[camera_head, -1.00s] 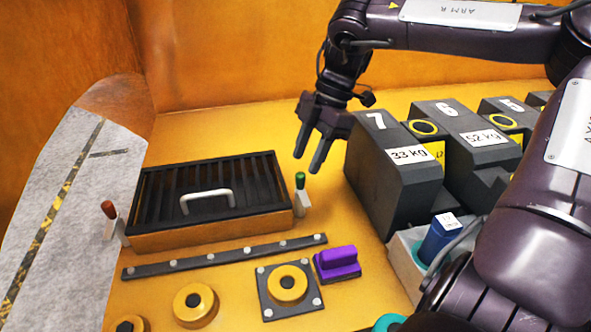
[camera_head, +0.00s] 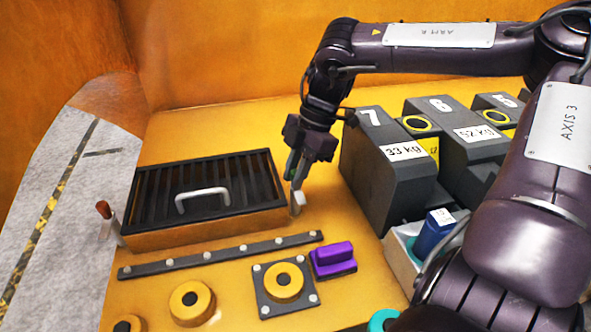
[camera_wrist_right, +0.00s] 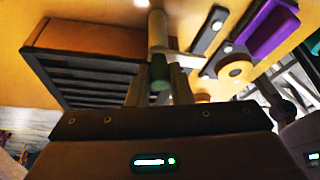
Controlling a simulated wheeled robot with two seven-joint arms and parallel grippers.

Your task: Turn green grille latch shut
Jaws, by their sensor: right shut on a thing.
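The black slatted grille (camera_head: 205,190) with a white handle sits on an orange box frame. The green latch (camera_head: 291,163) stands at the grille's right end, its white base (camera_head: 298,203) showing below my fingers. My right gripper (camera_head: 296,178) comes from above and is shut on the green latch handle. In the right wrist view the green handle (camera_wrist_right: 160,76) lies between the two fingers, with its pale post running away from them. The red-handled latch (camera_head: 104,212) stands upright at the grille's left end. My left gripper is not in view.
Dark counterweight blocks (camera_head: 390,165) stand close to the right of my right gripper. A purple block (camera_head: 333,259), yellow round knobs (camera_head: 192,303) and a dark bolted strip (camera_head: 220,255) lie in front. A blue item (camera_head: 434,233) sits in a pale tray at the right.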

